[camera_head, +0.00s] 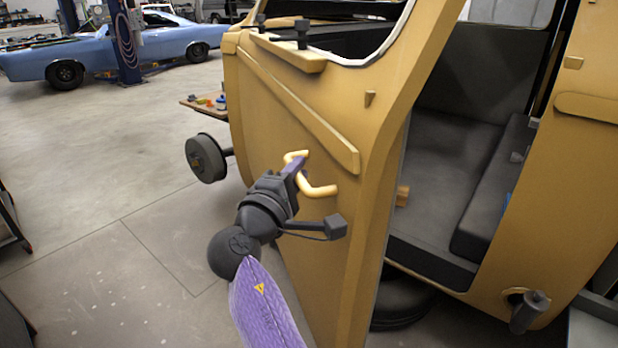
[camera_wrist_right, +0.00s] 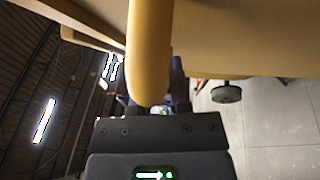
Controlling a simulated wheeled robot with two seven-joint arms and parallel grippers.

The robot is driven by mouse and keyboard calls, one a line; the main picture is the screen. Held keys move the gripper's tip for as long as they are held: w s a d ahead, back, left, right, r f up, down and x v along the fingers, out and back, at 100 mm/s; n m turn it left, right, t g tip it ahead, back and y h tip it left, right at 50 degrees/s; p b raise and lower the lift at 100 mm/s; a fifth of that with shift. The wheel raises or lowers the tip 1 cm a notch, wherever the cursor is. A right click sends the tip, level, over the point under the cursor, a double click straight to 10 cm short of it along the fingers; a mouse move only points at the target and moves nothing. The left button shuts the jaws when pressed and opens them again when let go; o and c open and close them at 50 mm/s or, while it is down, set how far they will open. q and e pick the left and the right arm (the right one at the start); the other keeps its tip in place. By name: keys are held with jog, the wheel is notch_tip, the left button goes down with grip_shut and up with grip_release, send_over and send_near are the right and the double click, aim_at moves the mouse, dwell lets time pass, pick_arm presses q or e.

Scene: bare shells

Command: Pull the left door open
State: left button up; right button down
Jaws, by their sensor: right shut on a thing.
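The left door (camera_head: 300,125) is a mustard-yellow panel with a window frame on top. It stands swung out from the body, with a wide opening into the dark cabin to its right. A pale yellow bent handle (camera_head: 322,191) is on its outer face. My right gripper (camera_head: 294,167) is shut on this handle, near its upper end. In the right wrist view the handle (camera_wrist_right: 149,50) runs down between the fingers, and the fingertips are partly hidden. My left gripper is not in view.
A dark round drum (camera_head: 205,158) sticks out beyond the door's left edge. The cabin has a grey seat (camera_head: 495,195). A yellow body panel (camera_head: 570,170) with a dark cylinder (camera_head: 529,313) stands at right. A blue car (camera_head: 120,47) is far back. The floor at left is largely clear.

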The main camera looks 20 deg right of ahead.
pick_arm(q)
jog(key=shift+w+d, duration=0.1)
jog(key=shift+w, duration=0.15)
pick_arm(e)
jog(key=shift+a, duration=0.1)
